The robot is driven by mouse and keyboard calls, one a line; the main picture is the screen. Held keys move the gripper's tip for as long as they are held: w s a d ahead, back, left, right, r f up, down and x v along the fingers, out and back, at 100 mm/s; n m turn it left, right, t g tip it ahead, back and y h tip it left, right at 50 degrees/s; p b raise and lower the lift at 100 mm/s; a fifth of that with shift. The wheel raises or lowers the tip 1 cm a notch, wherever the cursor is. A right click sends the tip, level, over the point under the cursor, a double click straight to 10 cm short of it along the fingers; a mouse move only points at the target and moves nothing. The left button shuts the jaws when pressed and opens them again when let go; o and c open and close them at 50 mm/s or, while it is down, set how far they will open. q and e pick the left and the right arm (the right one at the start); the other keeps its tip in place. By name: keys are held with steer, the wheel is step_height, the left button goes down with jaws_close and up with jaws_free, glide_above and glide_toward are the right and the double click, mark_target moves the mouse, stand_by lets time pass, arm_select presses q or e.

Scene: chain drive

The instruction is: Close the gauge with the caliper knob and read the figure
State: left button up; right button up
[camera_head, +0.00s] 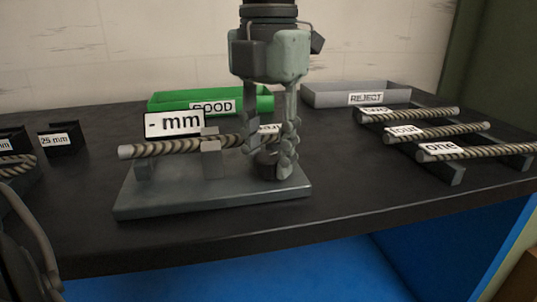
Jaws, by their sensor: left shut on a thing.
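The gauge (213,196) is a grey base plate on the dark bench, with a ribbed rod (175,147) lying across its supports. A grey block-shaped jaw (211,158) stands at the rod's middle. The white display (188,123) shows "mm"; I can make out no clear figure before it. My left gripper (268,150) points down over the right part of the gauge, with its fingers shut around the dark caliper knob (265,163). The fingers hide part of the knob, the rod's right end and a small label there. My right gripper is not in view.
A green GOOD tray (180,103) and a grey REJECT tray (325,97) stand at the back. Ribbed rods labelled two, four and one (480,152) lie on a rack at right. Dark holders, one marked 25 mm (60,140), stand at left. The front bench strip is clear.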

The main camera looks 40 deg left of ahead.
mark_target(269, 156)
arm_select(q)
steer(key=m, duration=0.4)
steer(key=shift+m, duration=2.3)
steer(key=o, duration=1.2)
steer(key=shift+c, duration=0.2)
steer(key=shift+r, duration=0.15)
step_height(269, 156, up, 12)
